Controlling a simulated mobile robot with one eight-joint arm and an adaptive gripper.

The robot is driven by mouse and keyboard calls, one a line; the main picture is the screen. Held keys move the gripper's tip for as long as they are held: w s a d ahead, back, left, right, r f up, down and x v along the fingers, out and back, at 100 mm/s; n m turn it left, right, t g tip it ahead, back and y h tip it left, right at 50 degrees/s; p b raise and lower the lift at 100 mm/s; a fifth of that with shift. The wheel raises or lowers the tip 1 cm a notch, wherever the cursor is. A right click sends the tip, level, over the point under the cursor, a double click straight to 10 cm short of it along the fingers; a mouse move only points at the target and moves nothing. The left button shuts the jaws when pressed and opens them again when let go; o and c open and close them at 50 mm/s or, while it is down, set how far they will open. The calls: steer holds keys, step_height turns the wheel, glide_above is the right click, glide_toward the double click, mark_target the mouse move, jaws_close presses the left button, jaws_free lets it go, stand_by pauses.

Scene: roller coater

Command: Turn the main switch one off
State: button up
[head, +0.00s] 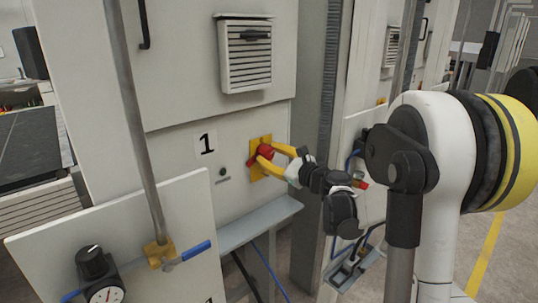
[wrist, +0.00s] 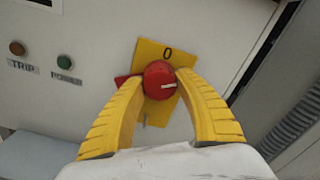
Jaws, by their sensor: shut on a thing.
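The main switch is a red rotary knob (wrist: 159,80) on a yellow plate (wrist: 151,52), on a light panel marked 1 (head: 207,142). In the wrist view a 0 is printed above the knob, and the knob's white mark points to the right. A red tab sticks out at the knob's left. In the head view the red knob (head: 264,151) shows partly behind the yellow fingers. My gripper (wrist: 160,78) is shut on the knob, one yellow finger on each side. The plate's lower lettering is too small to read.
TRIP (wrist: 17,48) and POWER (wrist: 64,62) buttons sit left of the switch in the wrist view. A grey ledge (head: 250,223) juts out below the switch. A vertical metal pole (head: 136,110) and a front panel with a gauge (head: 105,291) stand at left. A louvred vent (head: 246,62) is above.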

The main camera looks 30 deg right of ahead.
steer(key=n, duration=0.6)
steer(key=shift+n, duration=0.3)
steer(key=n, duration=0.5)
steer(key=shift+r, duration=0.1)
steer(key=shift+n, duration=0.4)
steer(key=o, duration=1.2)
steer(key=shift+d, duration=0.1)
steer(key=v, duration=1.2)
